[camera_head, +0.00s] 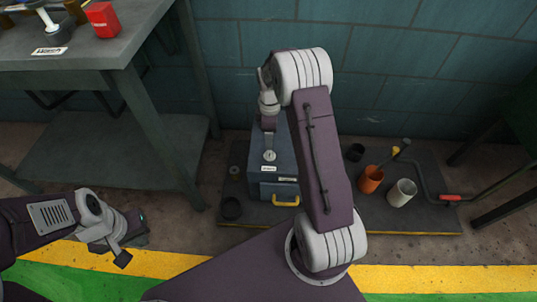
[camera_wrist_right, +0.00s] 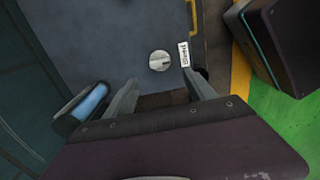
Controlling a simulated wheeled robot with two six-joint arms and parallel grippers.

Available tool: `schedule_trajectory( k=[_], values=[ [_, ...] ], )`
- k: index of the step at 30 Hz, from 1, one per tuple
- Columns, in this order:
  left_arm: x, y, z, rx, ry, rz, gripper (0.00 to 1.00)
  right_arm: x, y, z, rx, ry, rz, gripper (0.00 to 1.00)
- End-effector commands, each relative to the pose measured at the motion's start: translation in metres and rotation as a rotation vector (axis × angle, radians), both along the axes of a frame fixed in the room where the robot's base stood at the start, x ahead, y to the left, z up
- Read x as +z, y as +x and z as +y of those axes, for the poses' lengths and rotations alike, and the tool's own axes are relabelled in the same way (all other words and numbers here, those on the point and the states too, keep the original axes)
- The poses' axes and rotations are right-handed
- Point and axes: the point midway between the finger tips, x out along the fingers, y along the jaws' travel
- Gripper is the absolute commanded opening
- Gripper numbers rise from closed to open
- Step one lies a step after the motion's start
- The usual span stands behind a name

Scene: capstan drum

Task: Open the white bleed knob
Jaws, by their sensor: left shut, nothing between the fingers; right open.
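The white knob (camera_head: 269,156) sits on top of a blue-grey box (camera_head: 284,189), beside a small white label (camera_head: 268,168). In the right wrist view the round knob (camera_wrist_right: 159,61) has a raised grip bar across it, and the label (camera_wrist_right: 184,54) is just to its right; its print is too small to read. My right gripper (camera_wrist_right: 160,84) is open and empty, its two fingers apart just below the knob in that view, not touching it. In the head view my right arm partly hides that gripper and the box. My left gripper (camera_head: 125,243) is shut and empty, low at the left, away from the box.
The box has a yellow handle (camera_head: 286,201) and stands on a dark mat (camera_head: 330,221). An orange cup (camera_head: 371,179), a white cup (camera_head: 402,192) and a red-gripped bar (camera_head: 449,197) lie to the right. A workbench (camera_head: 150,115) stands at left, a tiled wall (camera_head: 410,50) behind.

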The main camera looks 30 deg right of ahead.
Motion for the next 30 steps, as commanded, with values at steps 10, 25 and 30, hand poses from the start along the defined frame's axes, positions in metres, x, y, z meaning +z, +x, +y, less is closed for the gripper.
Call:
schedule_trajectory(
  k=[10,25,30],
  values=[
    [-0.034,0.0,0.0,0.0,0.0,0.0,0.0,-0.045,-0.001,0.0,0.0,0.0,0.002,0.64],
    [-0.064,0.0,0.0,0.0,0.0,0.0,0.0,-0.089,0.0,0.0,0.0,0.0,0.0,0.64],
    [-0.064,0.0,0.0,0.0,0.0,0.0,0.0,-0.089,0.0,0.0,0.0,0.0,0.0,0.19]
  ],
)
